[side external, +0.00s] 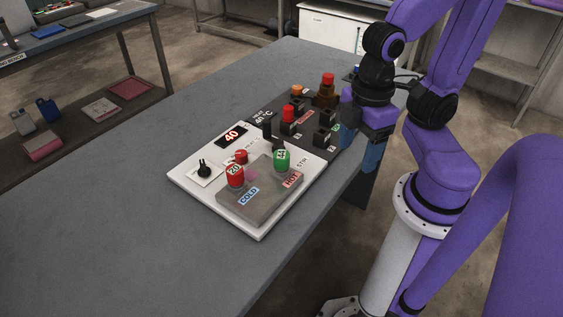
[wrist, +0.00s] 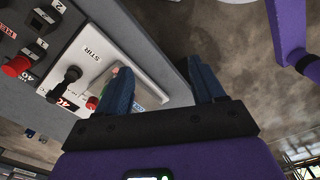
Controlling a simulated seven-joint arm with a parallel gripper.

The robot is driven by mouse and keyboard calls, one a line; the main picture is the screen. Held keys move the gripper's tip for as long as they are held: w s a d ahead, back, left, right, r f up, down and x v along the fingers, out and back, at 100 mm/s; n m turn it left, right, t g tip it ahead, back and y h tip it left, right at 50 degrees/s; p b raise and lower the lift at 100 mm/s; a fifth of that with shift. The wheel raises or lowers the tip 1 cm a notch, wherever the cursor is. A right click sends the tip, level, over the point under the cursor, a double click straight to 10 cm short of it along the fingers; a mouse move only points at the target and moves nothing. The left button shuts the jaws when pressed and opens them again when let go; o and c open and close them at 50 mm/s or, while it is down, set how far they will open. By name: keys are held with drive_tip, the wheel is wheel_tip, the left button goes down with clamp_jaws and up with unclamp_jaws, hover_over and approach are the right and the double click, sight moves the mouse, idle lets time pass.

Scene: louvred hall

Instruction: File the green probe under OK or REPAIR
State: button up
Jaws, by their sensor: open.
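The green probe (side external: 282,158) stands upright in the grey block (side external: 262,203) on the white panel, by the red HOT label; its cap reads what looks like 44. A red probe (side external: 235,176), marked 20, stands in the same block near the blue COLD label. My gripper (side external: 359,147) is open and empty at the table's right edge, to the right of the green probe and apart from it. In the wrist view its blue fingers (wrist: 163,80) are spread, and the left one hides part of the block.
The white panel (side external: 258,228) carries a black knob (side external: 204,168), a red 40 display (side external: 231,136) and a dark lever. Behind it, a dark mat (side external: 262,116) holds several black blocks, some with red or orange tops. The grey table (side external: 120,220) is clear at left and front.

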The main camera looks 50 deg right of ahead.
drive_tip(key=n, duration=2)
approach(282, 154)
drive_tip(key=shift+s+a+f, duration=0.25)
drive_tip(key=shift+s+f, duration=0.3)
drive_tip(key=shift+s, duration=0.2)
drive_tip(key=w+n, duration=0.1)
drive_tip(key=n, duration=0.2)
drive_tip(key=shift+w+f, duration=0.1)
drive_tip(key=shift+w, duration=0.3)
drive_tip(key=shift+f, duration=4.95)
drive_tip(key=shift+c, duration=0.3)
clamp_jaws()
